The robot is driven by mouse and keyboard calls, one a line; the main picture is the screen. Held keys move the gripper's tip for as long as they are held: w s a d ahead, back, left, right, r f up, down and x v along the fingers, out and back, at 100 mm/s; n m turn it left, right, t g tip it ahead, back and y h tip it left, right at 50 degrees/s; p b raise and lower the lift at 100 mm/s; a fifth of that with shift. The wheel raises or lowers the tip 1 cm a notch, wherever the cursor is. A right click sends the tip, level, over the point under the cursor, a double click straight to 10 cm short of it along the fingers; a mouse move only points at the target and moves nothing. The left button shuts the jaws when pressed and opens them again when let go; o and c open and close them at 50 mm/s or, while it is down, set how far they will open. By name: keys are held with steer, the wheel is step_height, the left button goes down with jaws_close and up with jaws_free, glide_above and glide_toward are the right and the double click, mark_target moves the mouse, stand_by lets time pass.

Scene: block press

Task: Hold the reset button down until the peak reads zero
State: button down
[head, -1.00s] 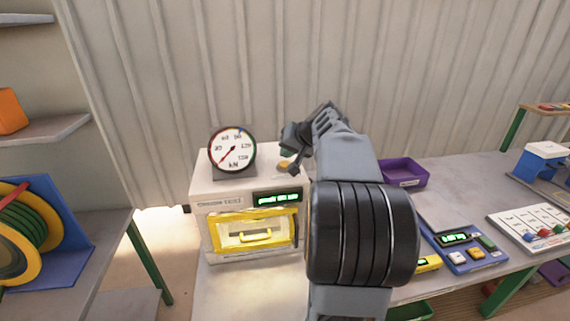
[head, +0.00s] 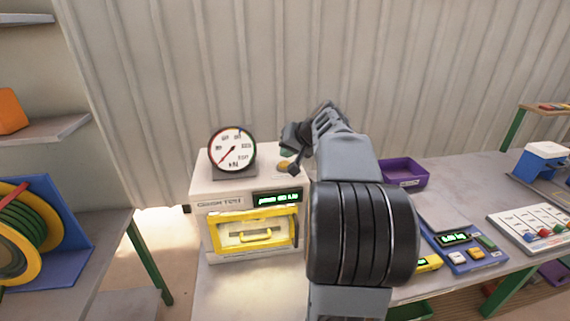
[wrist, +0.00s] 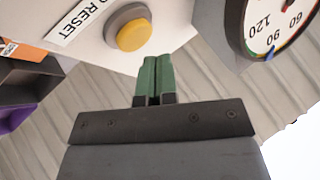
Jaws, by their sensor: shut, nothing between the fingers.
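The press (head: 204,189) is a white box with a yellow-framed door (head: 251,233). Its green display (head: 278,199) shows a peak reading too small to read surely. The yellow-orange reset button (head: 283,166) is on its top; in the wrist view the button (wrist: 133,35) sits in a grey collar beside a RESET label (wrist: 85,17). My gripper (head: 287,153) is shut and empty over the press top. In the wrist view its green fingertips (wrist: 155,62) are just below and right of the button in the picture; I cannot tell whether they touch it.
A round kN gauge (head: 232,150) stands on the press, left of my gripper, with a red needle and a blue mark. A purple bin (head: 404,172) and a blue control box (head: 467,252) are right of my arm. A corrugated wall (head: 200,60) is behind.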

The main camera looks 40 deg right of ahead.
mark_target(287, 163)
steer(key=shift+f, duration=0.25)
steer(key=shift+f+b, duration=0.2)
steer(key=shift+b, duration=0.3)
steer(key=shift+f+b, duration=0.5)
stand_by(1.5)
steer(key=shift+r, duration=0.15)
stand_by(0.9)
steer(key=shift+r+p, duration=0.65)
steer(key=shift+r, duration=0.15)
steer(key=shift+r+p, duration=1.85)
steer(key=shift+r, duration=0.7)
